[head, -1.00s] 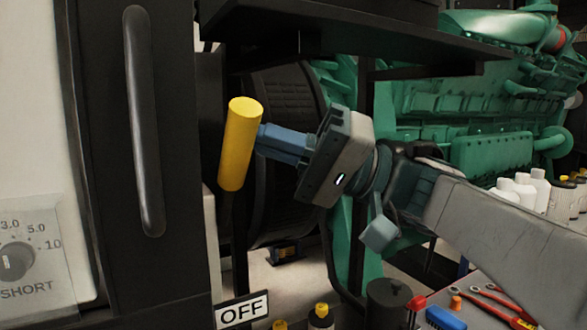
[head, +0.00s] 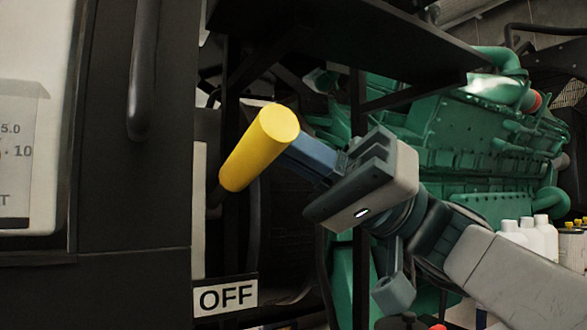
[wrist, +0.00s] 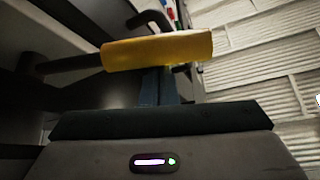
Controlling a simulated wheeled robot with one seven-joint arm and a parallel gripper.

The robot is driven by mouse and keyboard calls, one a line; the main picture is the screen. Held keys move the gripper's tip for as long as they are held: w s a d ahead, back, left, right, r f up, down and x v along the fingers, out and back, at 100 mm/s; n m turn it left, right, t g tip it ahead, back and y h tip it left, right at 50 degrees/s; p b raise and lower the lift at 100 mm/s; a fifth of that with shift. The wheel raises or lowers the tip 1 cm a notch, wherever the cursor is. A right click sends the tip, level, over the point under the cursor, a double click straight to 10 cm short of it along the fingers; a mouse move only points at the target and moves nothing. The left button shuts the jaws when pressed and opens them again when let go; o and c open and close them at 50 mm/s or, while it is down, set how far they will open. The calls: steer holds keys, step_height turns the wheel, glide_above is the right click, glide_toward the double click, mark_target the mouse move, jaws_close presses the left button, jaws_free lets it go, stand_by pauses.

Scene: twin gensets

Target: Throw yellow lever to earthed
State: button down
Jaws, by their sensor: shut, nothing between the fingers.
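The yellow lever (head: 258,148) is a thick cylinder grip on a dark shaft at the cabinet's right edge. In the head view it leans, its top end toward the right and toward me. An "OFF" label (head: 226,297) is below it. My gripper (head: 292,150) is shut, its fingertips at the right side of the yellow grip, seeming to touch it without holding it. In the wrist view the yellow lever (wrist: 160,50) lies across, just beyond the shut fingers (wrist: 157,80). No earthed label is seen.
A dark cabinet with a vertical handle (head: 143,75) stands at the left. A black shelf (head: 340,45) overhangs the lever area. A green genset (head: 470,145) fills the right rear, with white bottles (head: 535,240) below it.

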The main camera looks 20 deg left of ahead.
mark_target(253, 174)
steer(key=f+b, duration=0.4)
steer(key=shift+s+d+f, duration=0.15)
steer(key=shift+s+d, duration=0.25)
step_height(253, 174, down, 3)
steer(key=b, duration=0.3)
steer(key=shift+r, duration=0.2)
steer(key=shift+f, duration=0.15)
step_height(253, 174, up, 5)
steer(key=p, duration=0.3)
steer(key=w+a+p+v, duration=0.1)
steer(key=v, duration=0.9)
steer(key=shift+w+f, duration=0.3)
steer(key=shift+w, duration=0.2)
steer(key=shift+a+r+p, duration=0.1)
steer(key=shift+p, duration=0.2)
